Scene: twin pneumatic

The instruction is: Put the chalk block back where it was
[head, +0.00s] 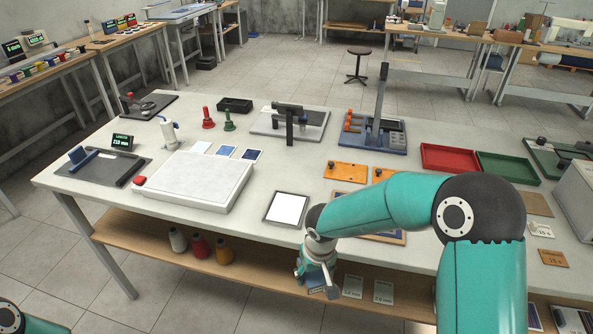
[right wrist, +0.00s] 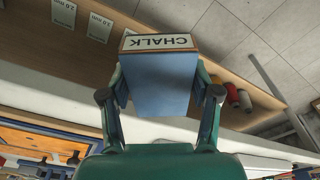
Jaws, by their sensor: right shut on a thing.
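The chalk block (right wrist: 158,80) is blue with a white end label reading CHALK, which appears upside down in the right wrist view. My right gripper (right wrist: 161,92) is shut on it, one finger on each side. In the head view my right gripper (head: 318,284) hangs at the front edge of the table, with the lower shelf behind it in the picture. The block (head: 316,279) shows there only as a small blue patch, mostly hidden by the gripper. Part of my left arm shows at the bottom left corner; its gripper is out of frame.
The white table (head: 260,133) carries a white-topped box (head: 195,180), a framed white panel (head: 287,209), orange plates (head: 345,171), a red tray (head: 449,157) and a green tray (head: 507,168). The wooden lower shelf (head: 140,232) holds several spools (head: 200,247) and labelled cards (head: 352,287).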

